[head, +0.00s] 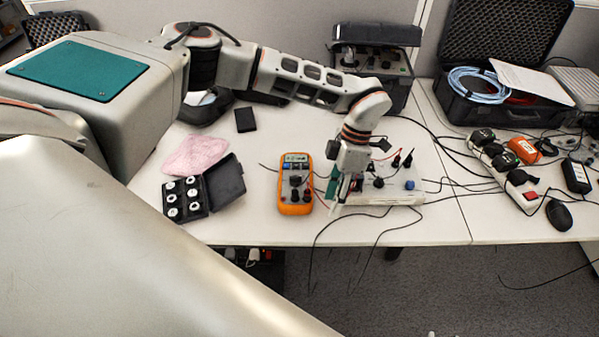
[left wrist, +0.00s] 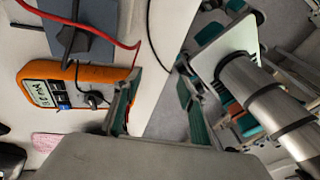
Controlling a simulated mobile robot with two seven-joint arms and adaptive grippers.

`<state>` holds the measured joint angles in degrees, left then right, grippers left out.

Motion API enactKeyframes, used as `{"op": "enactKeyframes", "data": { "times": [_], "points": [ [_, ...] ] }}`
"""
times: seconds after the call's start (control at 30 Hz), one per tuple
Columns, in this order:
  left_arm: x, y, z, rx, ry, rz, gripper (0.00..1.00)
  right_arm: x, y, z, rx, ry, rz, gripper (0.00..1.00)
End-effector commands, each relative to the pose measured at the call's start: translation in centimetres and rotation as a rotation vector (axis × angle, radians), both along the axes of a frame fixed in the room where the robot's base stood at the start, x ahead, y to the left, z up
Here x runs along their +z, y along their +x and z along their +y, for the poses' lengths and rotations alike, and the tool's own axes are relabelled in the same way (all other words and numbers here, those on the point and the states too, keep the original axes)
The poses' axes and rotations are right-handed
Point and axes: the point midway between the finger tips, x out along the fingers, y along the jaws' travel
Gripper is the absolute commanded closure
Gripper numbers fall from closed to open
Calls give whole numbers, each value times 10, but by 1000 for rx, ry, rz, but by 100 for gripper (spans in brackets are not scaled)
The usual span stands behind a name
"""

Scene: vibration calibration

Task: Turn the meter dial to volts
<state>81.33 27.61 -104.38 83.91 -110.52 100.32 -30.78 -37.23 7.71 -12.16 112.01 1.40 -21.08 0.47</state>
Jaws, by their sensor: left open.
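An orange multimeter (head: 284,207) lies on the white table with its display at the far end. Its dark round dial (head: 295,181) sits mid-face, below the display. The meter (left wrist: 75,73) also shows in the left wrist view, left of my fingers, with a red lead crossing above it. My left gripper (head: 345,193) points down just right of the meter, over the left part of a white instrument box (head: 405,196). In the left wrist view its two teal-padded fingers (left wrist: 160,90) are apart with nothing between them.
A black case of white pieces (head: 224,183) and a pink cloth (head: 196,155) lie left of the meter. Loose cables run over the front edge. A power strip (head: 520,188), a mouse (head: 559,215) and an open black case (head: 515,115) are at right.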

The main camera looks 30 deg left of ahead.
Motion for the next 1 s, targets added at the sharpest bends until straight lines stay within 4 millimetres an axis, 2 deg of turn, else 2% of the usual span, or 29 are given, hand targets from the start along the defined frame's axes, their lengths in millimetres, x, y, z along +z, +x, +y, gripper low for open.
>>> {"op": "enactKeyframes", "data": {
  "times": [0.03, 0.1, 0.23, 0.37, 0.8, 1.0],
  "points": [
    [11, 18, 29, 8, 80, -35, 59, -1, 1, 0, 1, 0, -2, 68],
    [25, 33, 61, 23, 171, -67, 59, 0, 1, 0, 2, 0, -5, 68],
    [43, 49, 97, 43, 272, -101, 59, 2, 3, 0, 2, 1, -12, 68],
    [44, 51, 109, 51, 303, -107, 59, 3, 4, 0, 2, 1, -14, 68],
    [-12, 35, 124, 50, 298, -107, 59, 1, 2, -1, 3, -2, -7, 68],
    [-23, 32, 128, 51, 298, -107, 59, 0, 1, -1, 4, -3, -4, 68]
  ]
}}
